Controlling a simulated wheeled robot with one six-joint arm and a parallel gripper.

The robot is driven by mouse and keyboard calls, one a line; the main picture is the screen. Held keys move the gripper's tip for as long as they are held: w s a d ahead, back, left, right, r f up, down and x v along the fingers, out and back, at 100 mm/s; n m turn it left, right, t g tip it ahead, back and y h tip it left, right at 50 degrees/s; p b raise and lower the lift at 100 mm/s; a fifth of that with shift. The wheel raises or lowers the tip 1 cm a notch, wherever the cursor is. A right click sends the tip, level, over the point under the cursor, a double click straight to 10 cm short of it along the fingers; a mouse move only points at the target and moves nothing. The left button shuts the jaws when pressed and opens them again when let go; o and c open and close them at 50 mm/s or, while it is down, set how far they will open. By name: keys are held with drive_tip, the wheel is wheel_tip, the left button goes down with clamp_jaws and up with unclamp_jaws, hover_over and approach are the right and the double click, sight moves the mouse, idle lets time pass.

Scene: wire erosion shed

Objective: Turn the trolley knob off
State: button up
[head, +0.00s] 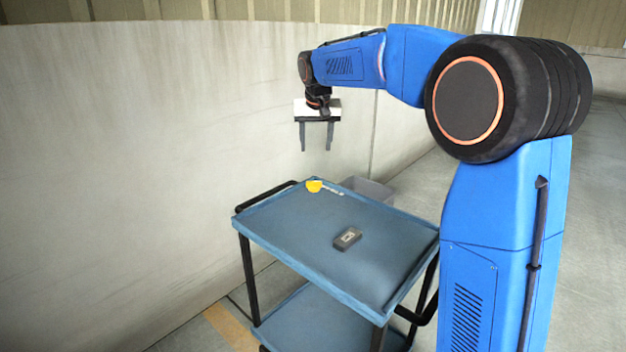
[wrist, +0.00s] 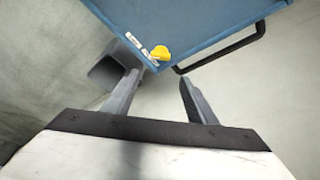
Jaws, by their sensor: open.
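The trolley (head: 290,225) has a blue top tray on black legs and stands left of my arm's column. A yellow knob (head: 314,186) sits near the tray's far edge, with a pale label strip beside it. In the wrist view the knob (wrist: 161,53) shows at the tray's corner, beyond the fingertips and between them. My gripper (head: 316,149) hangs fingers down above the far end of the trolley, open and empty. It is clear of the knob; its fingers also show in the wrist view (wrist: 160,78).
A small dark box (head: 347,238) lies on the tray. A black handle bar (head: 265,194) runs along the trolley's far left end. A grey bin (head: 368,190) stands on the floor behind the trolley. A pale wall (head: 130,150) rises close on the left.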

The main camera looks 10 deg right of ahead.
sight(314, 182)
drive_tip(key=x, duration=1.7)
drive_tip(key=shift+w+f, duration=0.2)
drive_tip(key=c, duration=0.8)
